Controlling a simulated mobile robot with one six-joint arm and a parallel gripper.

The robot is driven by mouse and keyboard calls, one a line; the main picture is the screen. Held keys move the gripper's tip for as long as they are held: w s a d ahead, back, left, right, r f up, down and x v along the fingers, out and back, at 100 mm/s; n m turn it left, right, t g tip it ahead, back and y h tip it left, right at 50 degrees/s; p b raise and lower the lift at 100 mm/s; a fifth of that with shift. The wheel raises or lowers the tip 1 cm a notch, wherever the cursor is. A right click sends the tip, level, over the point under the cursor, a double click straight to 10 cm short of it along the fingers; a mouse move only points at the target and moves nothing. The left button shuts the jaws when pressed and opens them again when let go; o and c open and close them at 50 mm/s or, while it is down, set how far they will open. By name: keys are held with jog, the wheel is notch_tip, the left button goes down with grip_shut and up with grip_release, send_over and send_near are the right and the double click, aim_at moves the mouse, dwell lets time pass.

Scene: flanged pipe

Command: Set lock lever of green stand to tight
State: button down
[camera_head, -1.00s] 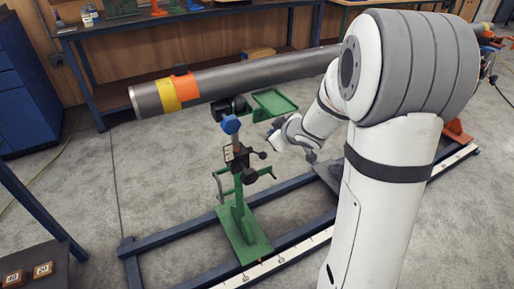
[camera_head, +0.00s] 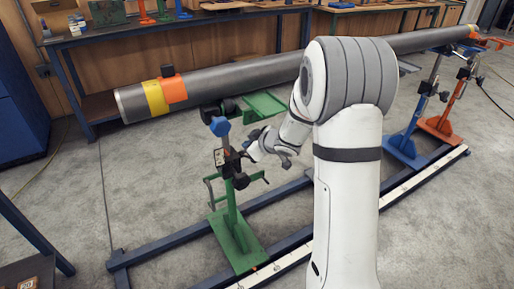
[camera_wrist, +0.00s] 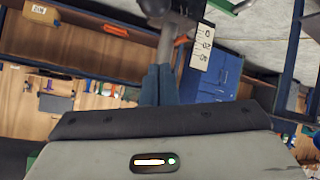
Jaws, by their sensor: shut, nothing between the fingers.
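The green stand (camera_head: 232,232) stands on the blue floor frame, with a dark clamp block (camera_head: 228,163) and black knobs on its column. A blue piece (camera_head: 219,126) tops it, below the pipe (camera_head: 240,78). I cannot tell which black part is the lock lever or how it is set. My gripper (camera_head: 249,154) is just right of the clamp block; contact cannot be told. In the wrist view my blue-grey fingers (camera_wrist: 159,82) are together and empty, pointing at a dark round part (camera_wrist: 160,7) with a grey rod. A white scale plate (camera_wrist: 201,46) is beside it.
The pipe with yellow and orange bands runs above the stand. A green tray (camera_head: 265,106) is behind my wrist. Blue (camera_head: 405,148) and orange (camera_head: 438,125) stands are at right. A workbench (camera_head: 200,22) lines the back wall. Floor left of the stand is clear.

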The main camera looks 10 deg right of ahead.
jog(key=f, duration=0.1)
jog(key=f+b, duration=0.1)
jog(key=f, duration=0.1)
jog(key=w+d+f+b, duration=0.1)
jog(key=shift+f, duration=0.2)
jog(key=shift+s, duration=0.1)
